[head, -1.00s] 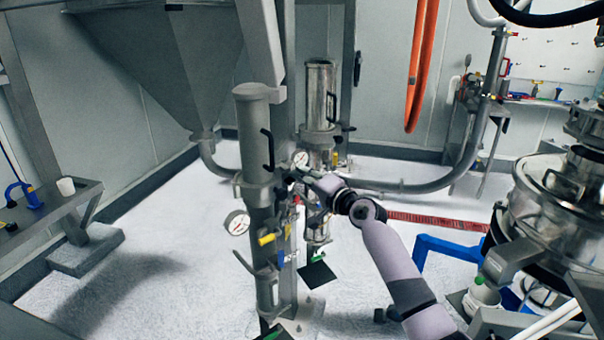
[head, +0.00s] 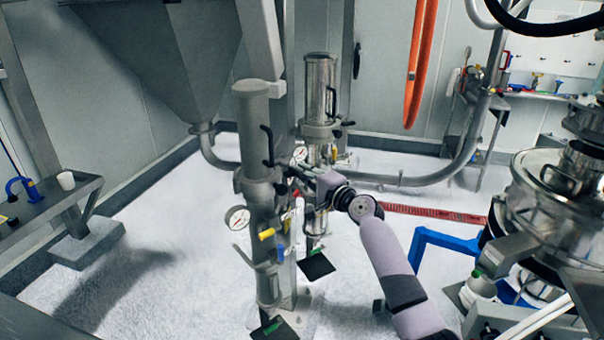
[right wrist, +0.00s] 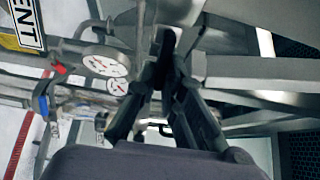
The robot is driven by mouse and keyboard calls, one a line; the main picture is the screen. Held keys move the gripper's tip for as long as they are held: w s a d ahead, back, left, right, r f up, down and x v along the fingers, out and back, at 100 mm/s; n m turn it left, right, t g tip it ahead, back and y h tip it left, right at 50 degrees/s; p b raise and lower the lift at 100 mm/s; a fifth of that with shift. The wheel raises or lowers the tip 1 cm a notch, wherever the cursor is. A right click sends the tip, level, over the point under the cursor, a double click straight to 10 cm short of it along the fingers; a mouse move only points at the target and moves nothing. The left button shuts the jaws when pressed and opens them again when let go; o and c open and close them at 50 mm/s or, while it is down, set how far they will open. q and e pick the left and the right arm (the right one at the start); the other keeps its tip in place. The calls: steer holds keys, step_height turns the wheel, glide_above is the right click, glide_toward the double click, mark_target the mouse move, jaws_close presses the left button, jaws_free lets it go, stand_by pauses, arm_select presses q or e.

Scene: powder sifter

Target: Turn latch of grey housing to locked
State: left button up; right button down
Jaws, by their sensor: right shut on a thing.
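The grey housing (head: 254,125) is a tall upright grey cylinder left of centre in the head view. A dark curved handle (head: 268,144) stands on its right side. My right gripper (head: 287,178) is at the housing's right side, just below this handle, and its arm comes in from the lower right. In the right wrist view its two dark fingers (right wrist: 165,48) converge on a small dark piece that looks like the latch. The fingers hide most of it, so its angle cannot be read. My left gripper is not in view.
A shiny steel cylinder (head: 320,92) stands just behind the housing. A round gauge (head: 237,217) and a yellow-handled valve (head: 266,233) sit low on the housing. A steel sifter (head: 560,200) stands at the right.

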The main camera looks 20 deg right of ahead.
steer(key=shift+f, duration=0.1)
steer(key=c, duration=1.7)
jaws_free()
steer(key=shift+s+d, duration=0.1)
steer(key=v, duration=1.1)
steer(key=shift+s, duration=0.35)
steer(key=shift+d, duration=0.15)
